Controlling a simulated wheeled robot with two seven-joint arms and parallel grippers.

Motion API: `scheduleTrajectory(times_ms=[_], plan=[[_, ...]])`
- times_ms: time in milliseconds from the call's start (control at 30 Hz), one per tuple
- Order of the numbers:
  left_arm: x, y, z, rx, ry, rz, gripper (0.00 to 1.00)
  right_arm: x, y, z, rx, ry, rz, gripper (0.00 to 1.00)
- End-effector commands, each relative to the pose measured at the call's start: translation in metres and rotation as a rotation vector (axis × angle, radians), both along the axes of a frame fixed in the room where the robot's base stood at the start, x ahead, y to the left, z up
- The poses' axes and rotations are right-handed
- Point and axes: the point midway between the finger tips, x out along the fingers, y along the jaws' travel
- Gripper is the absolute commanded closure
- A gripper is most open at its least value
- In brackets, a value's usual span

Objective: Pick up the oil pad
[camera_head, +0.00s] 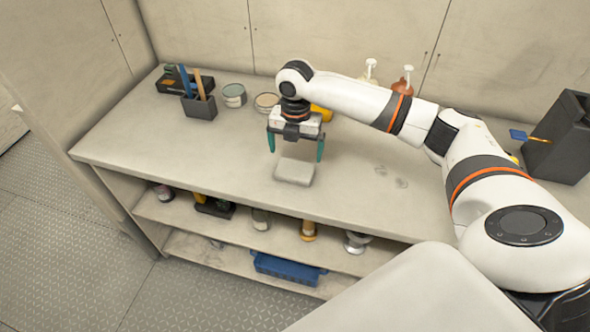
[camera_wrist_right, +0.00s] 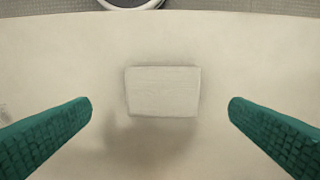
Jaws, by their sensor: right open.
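The oil pad (camera_head: 294,172) is a pale, flat, nearly square pad lying on the bench top. It also shows in the right wrist view (camera_wrist_right: 163,91), between the two green fingers and a little ahead of them. My right gripper (camera_head: 296,152) is open and empty above the bench, over the pad's far side and apart from it. The same gripper shows in the right wrist view (camera_wrist_right: 160,106) with its fingers spread wider than the pad. My left gripper is not in view.
On the bench (camera_head: 130,143), a dark tool holder (camera_head: 199,107), a tin (camera_head: 233,95) and an open can (camera_head: 266,101) stand left of my arm. Pump bottles (camera_head: 403,82) stand behind it. A dark bin (camera_head: 562,140) is at right. Shelves below hold a blue tray (camera_head: 287,269). The bench around the pad is clear.

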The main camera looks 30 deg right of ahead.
Motion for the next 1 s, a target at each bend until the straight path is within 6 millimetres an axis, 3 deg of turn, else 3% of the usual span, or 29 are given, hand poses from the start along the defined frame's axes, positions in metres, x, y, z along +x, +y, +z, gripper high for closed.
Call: scheduleTrajectory(times_ms=[367,600,900,1000], plan=[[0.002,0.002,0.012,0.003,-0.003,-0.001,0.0,0.0,0.002,-0.037,0.0,0.001,0.0,0.0],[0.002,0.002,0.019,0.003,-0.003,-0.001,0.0,0.002,0.002,-0.071,0.0,0.0,-0.001,0.0],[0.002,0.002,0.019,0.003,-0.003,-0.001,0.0,0.002,0.002,-0.077,0.0,-0.001,0.0,0.0],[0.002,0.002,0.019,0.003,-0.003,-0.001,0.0,0.002,0.002,-0.077,0.0,-0.001,0.0,0.16]])
